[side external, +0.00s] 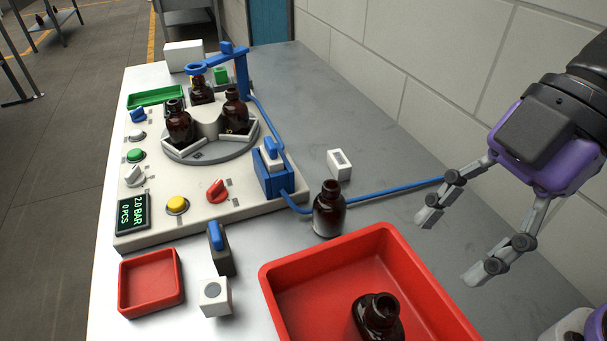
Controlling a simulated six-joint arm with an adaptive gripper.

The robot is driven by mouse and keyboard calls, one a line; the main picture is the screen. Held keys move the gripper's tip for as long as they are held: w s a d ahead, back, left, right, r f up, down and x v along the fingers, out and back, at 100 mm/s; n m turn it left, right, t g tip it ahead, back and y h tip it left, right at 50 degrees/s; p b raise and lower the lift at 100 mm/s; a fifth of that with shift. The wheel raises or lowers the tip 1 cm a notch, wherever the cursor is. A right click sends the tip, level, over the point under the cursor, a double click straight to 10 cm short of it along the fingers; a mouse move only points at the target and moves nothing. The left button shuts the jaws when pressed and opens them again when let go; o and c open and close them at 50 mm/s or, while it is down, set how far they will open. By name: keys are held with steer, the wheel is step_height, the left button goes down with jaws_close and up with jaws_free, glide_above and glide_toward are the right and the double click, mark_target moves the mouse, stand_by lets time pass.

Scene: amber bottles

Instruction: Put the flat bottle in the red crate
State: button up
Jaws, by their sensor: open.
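The large red crate (441,302) sits at the front of the table, cut off by the bottom edge of the view. An amber bottle (379,314) is inside it, seen from above with its open neck up; its lower part is cut off. Its shoulders look broad, but I cannot tell for sure whether it is the flat bottle. Another amber bottle (329,212) stands upright on the table just behind the crate. My gripper (443,252) is open and empty, to the right of the standing bottle and above the crate's right side, touching neither bottle.
Several amber bottles (180,124) stand on the round turntable (213,152) of a white control panel. A small red tray (150,283), a white block (215,296) and a blue-handled part (217,247) lie left of the crate. A blue hose (384,191) crosses behind the standing bottle.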

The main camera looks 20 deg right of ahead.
steer(key=w+d+f+m+t+h, duration=0.1)
steer(key=w+d+m+t+h, duration=0.1)
steer(key=d+m, duration=0.7)
steer(key=w+d+f+m+t+h, duration=0.1)
steer(key=w+d+m+t+h, duration=0.1)
steer(key=d+m, duration=0.7)
steer(key=shift+d+t+h, duration=0.8)
steer(key=shift+d+h, duration=0.05)
steer(key=shift+h, duration=0.25)
